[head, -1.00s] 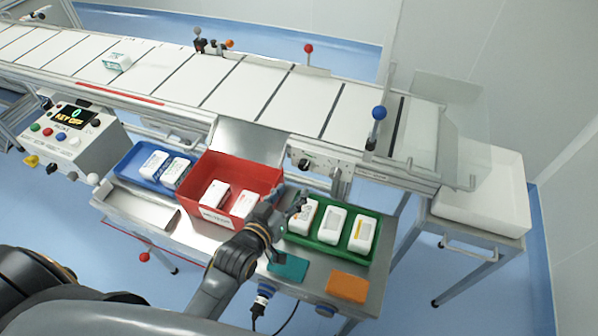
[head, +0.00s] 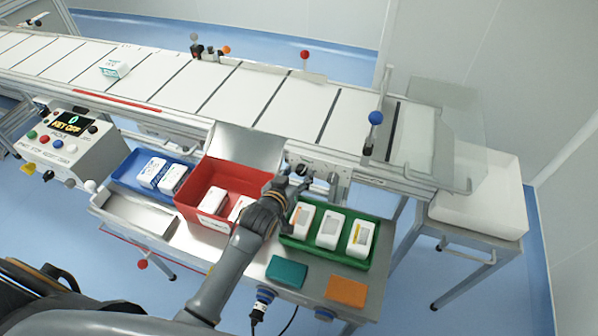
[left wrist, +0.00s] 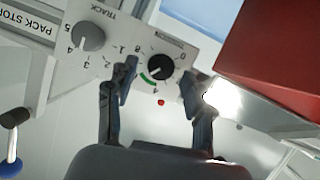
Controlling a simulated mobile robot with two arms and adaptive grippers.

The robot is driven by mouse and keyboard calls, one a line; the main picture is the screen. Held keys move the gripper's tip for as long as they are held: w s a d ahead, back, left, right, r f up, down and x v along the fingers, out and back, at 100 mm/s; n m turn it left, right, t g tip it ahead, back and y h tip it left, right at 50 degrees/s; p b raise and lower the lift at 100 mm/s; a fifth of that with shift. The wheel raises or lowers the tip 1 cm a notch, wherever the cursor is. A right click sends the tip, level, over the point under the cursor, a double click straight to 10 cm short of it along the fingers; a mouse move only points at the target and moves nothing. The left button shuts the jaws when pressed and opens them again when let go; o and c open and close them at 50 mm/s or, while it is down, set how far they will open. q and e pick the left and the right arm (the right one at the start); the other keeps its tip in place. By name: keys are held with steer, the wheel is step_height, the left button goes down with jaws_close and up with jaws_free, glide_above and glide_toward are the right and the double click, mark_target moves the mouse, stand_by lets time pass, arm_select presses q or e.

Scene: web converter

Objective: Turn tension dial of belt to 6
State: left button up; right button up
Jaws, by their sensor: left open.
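The tension dial is a black round knob (left wrist: 160,67) on a white panel (left wrist: 130,30) in the left wrist view. A green arc and printed numbers surround it; its exact setting is too small to read. A grey knob (left wrist: 88,36) marked TRACK sits beside it. My left gripper (left wrist: 160,88) is open, its two fingers apart on either side below the black knob, with no clear contact. In the head view my left gripper (head: 302,186) is at the conveyor's front panel, above the green tray, and partly hides the dials. My right gripper is not in view.
The red bin (head: 190,207) is just left of my left gripper, and the green tray (head: 283,240) with white packs is below it. A blue tray (head: 120,177) and a control box (head: 88,150) stand further left. The conveyor (head: 290,112) runs behind.

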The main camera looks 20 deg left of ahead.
arm_select(q)
steer(key=shift+x, duration=0.85)
steer(key=shift+c, duration=0.2)
jaws_close()
steer(key=shift+d+r+m+p, duration=0.1)
steer(key=shift+m+p, duration=0.2)
steer(key=shift+y, duration=0.4)
steer(key=shift+o, duration=0.2)
jaws_free()
